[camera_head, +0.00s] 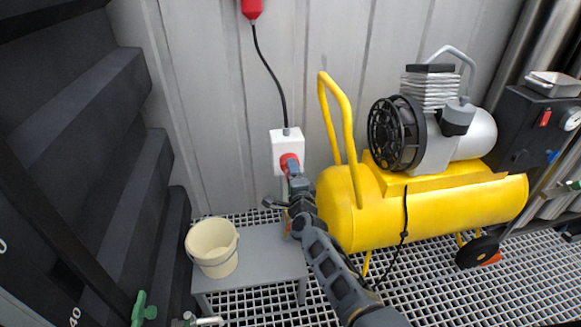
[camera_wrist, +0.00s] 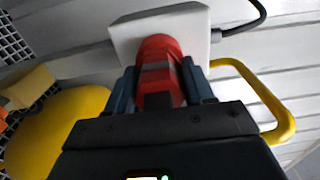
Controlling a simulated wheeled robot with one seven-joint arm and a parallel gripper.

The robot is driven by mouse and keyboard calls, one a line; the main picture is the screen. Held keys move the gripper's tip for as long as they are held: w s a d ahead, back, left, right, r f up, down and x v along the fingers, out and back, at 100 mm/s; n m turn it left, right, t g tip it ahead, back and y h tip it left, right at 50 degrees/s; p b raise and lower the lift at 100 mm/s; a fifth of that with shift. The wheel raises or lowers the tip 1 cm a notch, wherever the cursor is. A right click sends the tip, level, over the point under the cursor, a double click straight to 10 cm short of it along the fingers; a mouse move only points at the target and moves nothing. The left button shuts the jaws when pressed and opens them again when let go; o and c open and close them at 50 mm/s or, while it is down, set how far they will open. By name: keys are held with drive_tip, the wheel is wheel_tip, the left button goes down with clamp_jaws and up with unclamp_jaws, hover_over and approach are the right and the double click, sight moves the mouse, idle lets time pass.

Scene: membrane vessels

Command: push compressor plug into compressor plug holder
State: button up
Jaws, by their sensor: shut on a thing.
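The compressor plug (camera_wrist: 160,62) is red and sits between the two fingers of my gripper (camera_wrist: 160,92) in the wrist view. My gripper is shut on it. In the head view the red plug (camera_head: 289,160) shows at the front of the white holder box on the wall, with my gripper (camera_head: 292,170) just below it. The white box (camera_head: 282,142), which appears to be the plug holder, also shows behind the plug in the wrist view (camera_wrist: 200,22). The plug's front end meets or overlaps the box in view; I cannot tell how deep it sits.
A yellow compressor (camera_head: 440,212) with a yellow handle (camera_head: 345,110) stands close to the right of my arm. A grey bench (camera_head: 265,255) carries a cream bucket (camera_head: 212,247) at left. A black cable (camera_head: 270,72) runs up from the box to a red fitting (camera_head: 252,8).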

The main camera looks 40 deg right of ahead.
drive_tip(key=c, duration=0.4)
drive_tip(key=shift+p+v, duration=2.1)
drive_tip(key=shift+v, duration=0.85)
drive_tip(key=shift+a, duration=0.1)
